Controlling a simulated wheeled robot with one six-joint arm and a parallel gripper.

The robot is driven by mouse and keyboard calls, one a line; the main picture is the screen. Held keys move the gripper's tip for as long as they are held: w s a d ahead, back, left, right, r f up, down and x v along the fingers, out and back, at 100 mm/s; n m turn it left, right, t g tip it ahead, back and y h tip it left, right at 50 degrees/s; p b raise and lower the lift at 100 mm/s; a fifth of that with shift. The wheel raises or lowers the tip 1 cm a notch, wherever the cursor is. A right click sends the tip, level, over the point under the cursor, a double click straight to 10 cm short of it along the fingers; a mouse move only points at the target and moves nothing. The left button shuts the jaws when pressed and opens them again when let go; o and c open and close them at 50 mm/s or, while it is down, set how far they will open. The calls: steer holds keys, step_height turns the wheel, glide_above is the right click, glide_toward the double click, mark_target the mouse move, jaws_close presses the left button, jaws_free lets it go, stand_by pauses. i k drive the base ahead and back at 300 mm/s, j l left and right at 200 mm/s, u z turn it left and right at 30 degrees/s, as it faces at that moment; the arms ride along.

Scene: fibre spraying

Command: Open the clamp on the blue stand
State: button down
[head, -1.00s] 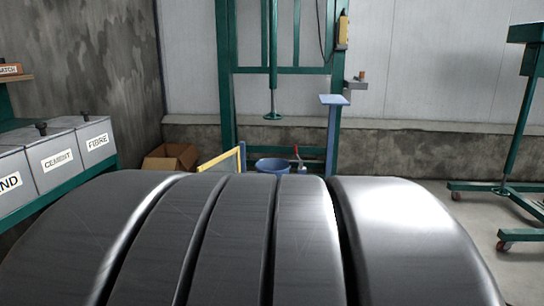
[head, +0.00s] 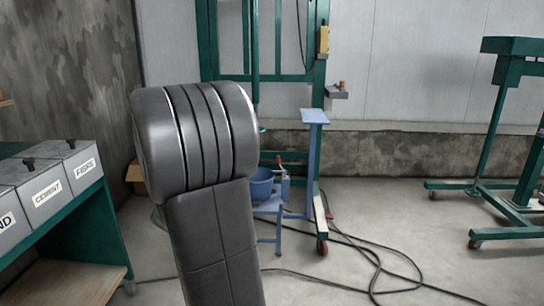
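A blue stand (head: 269,208) with thin legs stands on the floor in front of the green frame. A blue bucket (head: 262,186) sits on it, partly hidden by my arm. A small fitting with a red handle (head: 279,160) rises beside the bucket, on its right; it looks like the clamp, but it is too small to tell whether it is open or shut. My arm's dark links fill the left middle of the view and hide the stand's left side. My gripper is not in view.
A blue post with a flat top plate (head: 314,116) stands right of the stand. Black cables (head: 377,262) loop over the floor. A bench with labelled bins (head: 42,190) is on the left, a green wheeled frame (head: 505,215) on the right.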

mark_target(278, 159)
steer(key=i+l+u, duration=0.3)
steer(key=i+l, duration=0.25)
steer(key=i, duration=0.35)
steer(key=i+l+u, duration=0.35)
steer(key=i+l, duration=0.4)
steer(key=i+l+u, duration=0.3)
steer(key=i+l, duration=0.5)
steer(key=l, duration=0.15)
